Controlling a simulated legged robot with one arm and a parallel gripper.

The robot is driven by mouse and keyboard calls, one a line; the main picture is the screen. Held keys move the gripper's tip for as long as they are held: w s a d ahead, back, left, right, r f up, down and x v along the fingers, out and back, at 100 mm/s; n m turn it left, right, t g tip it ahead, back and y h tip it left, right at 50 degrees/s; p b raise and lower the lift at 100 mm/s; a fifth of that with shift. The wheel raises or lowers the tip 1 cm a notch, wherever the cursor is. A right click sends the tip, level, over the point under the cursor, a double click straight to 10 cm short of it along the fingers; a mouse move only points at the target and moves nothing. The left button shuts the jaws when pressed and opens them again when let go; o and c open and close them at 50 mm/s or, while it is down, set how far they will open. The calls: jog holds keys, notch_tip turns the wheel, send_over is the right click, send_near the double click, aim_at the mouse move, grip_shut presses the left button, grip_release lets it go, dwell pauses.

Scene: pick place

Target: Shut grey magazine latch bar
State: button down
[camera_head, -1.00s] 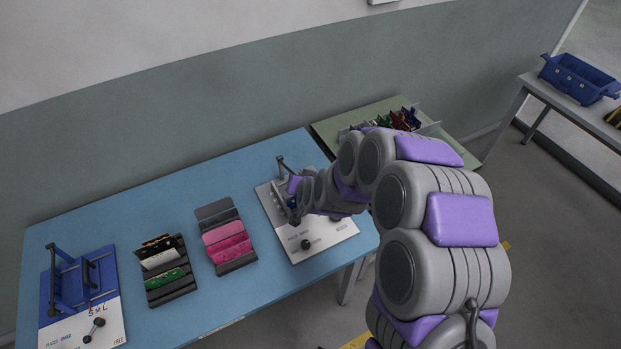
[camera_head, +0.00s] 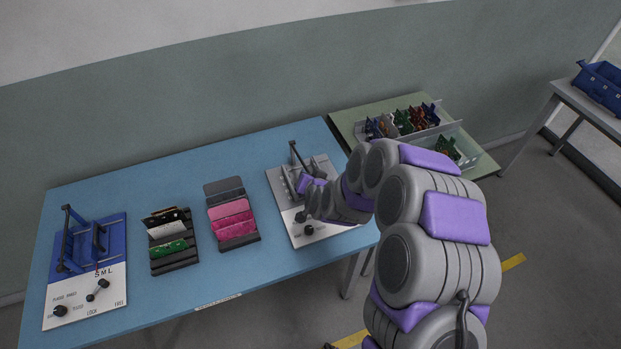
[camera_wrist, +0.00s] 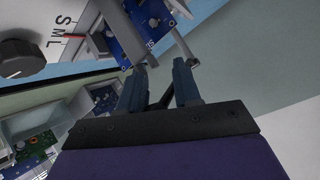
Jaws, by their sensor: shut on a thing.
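The grey magazine fixture (camera_head: 280,190) lies at the right end of the blue table, with a white front panel and black knobs. Its dark latch bar (camera_head: 298,155) stands up from the back of the fixture, tilted. My gripper (camera_head: 306,184) is low over the fixture, in front of the bar's upright part; my arm hides much of the right side. In the wrist view, my gripper's fingers (camera_wrist: 164,75) are close around a thin dark part of the bar, partly hidden. A blue circuit board (camera_wrist: 148,22) sits in the magazine just beyond the fingertips.
The blue table (camera_head: 125,180) also holds a pink-card rack (camera_head: 232,212), a rack of boards (camera_head: 170,240) and a blue magazine fixture (camera_head: 90,245) at left. A green side table (camera_head: 345,122) with a tray of boards stands behind my arm.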

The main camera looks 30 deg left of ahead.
jog(key=shift+w+r, duration=0.6)
dwell(0.8)
jog(key=c, duration=1.2)
grip_release()
jog(key=shift+o, duration=1.1)
jog(key=shift+s+f, duration=0.1)
jog(key=shift+f, duration=0.1)
